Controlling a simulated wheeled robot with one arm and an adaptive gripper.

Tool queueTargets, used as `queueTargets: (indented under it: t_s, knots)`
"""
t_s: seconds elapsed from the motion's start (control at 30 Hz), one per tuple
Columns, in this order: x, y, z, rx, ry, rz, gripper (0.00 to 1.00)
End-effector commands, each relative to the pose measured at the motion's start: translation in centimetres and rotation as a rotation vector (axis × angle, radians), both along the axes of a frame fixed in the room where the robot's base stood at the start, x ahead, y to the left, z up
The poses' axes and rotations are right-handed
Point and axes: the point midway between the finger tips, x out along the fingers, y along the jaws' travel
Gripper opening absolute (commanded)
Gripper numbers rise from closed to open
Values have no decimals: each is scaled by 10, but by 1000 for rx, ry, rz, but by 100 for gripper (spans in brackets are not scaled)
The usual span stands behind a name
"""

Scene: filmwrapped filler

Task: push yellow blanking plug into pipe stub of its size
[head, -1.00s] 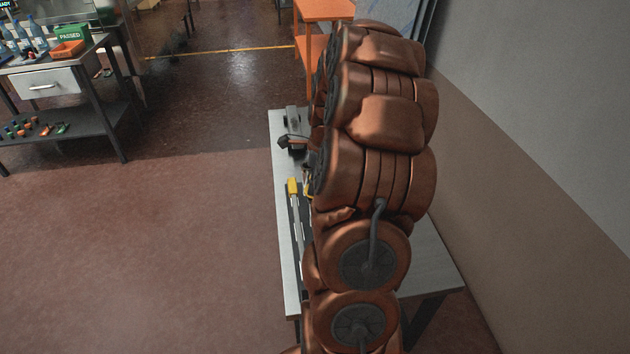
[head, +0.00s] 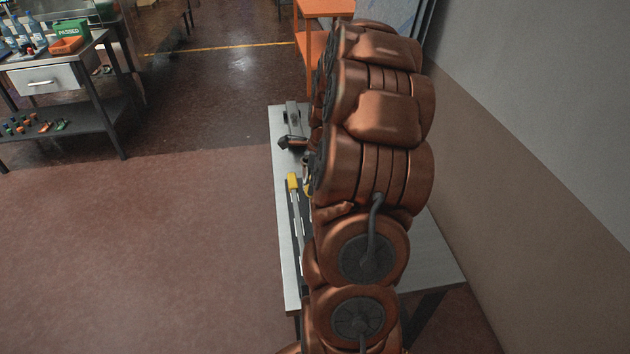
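My copper-coloured arm stands across the workbench (head: 286,240) and hides most of its top. A dark jointed part (head: 291,143) juts out left of the arm over the far half of the bench. It may be part of my gripper, but whether it is open or shut does not show. A yellow piece (head: 292,182) sits at the far end of a long pale bar (head: 297,215) along the bench's left side. A bit of yellow also shows against the arm. I cannot tell whether either is the blanking plug. No pipe stub can be made out.
A grey block (head: 292,115) is at the bench's far end. An orange stand (head: 312,45) is behind it. A wall (head: 540,180) rises on the right. At far left is another table with a drawer (head: 45,80), bottles and a green PASSED box (head: 70,31). Floor on the left is clear.

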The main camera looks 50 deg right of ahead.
Motion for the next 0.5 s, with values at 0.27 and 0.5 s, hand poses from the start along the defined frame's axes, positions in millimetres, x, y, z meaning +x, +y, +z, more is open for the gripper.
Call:
queueTargets:
  t_s: [0.27,0.5]
  knots:
    - [0,0,-2,0,0,0,44]
    - [0,0,-2,0,0,0,58]
